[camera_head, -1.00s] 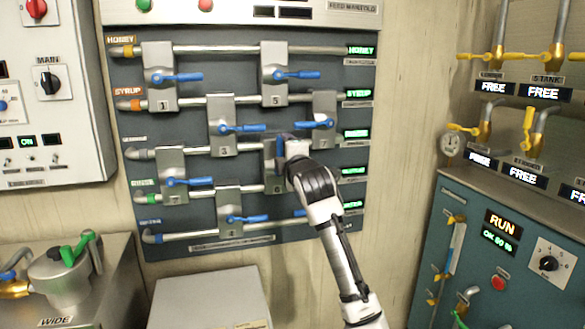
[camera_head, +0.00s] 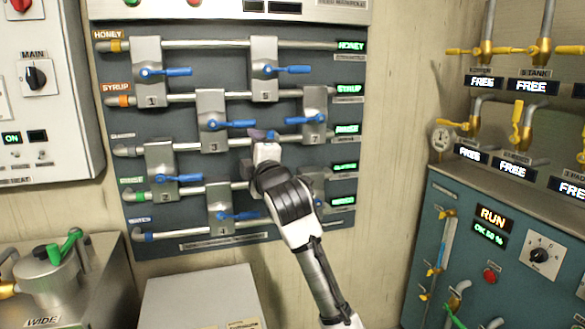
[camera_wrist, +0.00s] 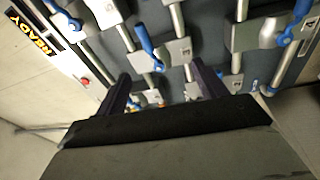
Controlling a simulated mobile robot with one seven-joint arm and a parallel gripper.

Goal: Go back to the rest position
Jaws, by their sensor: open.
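My arm reaches up from the bottom of the head view to the valve panel (camera_head: 225,205). My gripper (camera_head: 264,136) is in front of the middle of the panel. In the wrist view my gripper (camera_wrist: 158,78) shows two dark fingers spread apart with nothing held between them. Blue-handled valves show beyond the fingers, one blue handle (camera_wrist: 148,45) hanging between them in the picture. My wrist and forearm hide part of the panel's lower right, including most of one valve plate (camera_head: 314,185).
A grey control box (camera_head: 40,100) is on the wall at left. A kettle with a green handle (camera_head: 68,245) stands at lower left, beside a pale box top (camera_head: 200,300). A teal cabinet (camera_head: 465,260) stands at right below yellow-handled pipes (camera_head: 520,125). Bare wall lies between panel and cabinet.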

